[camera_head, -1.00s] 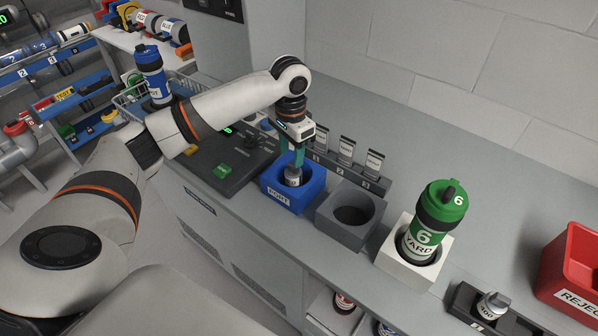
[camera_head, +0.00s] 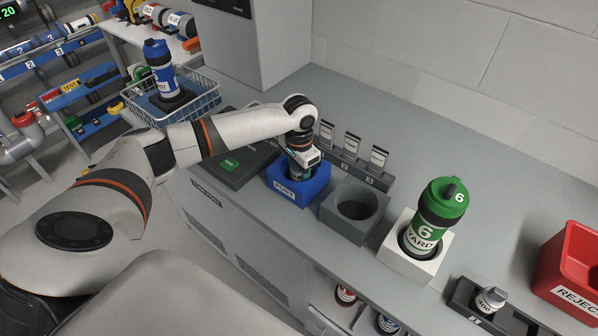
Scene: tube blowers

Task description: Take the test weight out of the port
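The blue port block (camera_head: 307,196), labelled PORT, stands on the grey counter. My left gripper (camera_head: 299,174) points down into its opening from above, with the fingers low at the port. The test weight in the port is hidden behind the gripper, and I cannot tell whether the fingers are closed on it. My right gripper is not in view.
An empty grey socket block (camera_head: 345,222) is right of the port, then a white block (camera_head: 404,263) holding a green YARD 6 tube (camera_head: 437,215). A small metal weight (camera_head: 491,298) sits in a dark holder. A red REJECT bin (camera_head: 570,262) is far right. Small cards (camera_head: 352,146) stand behind.

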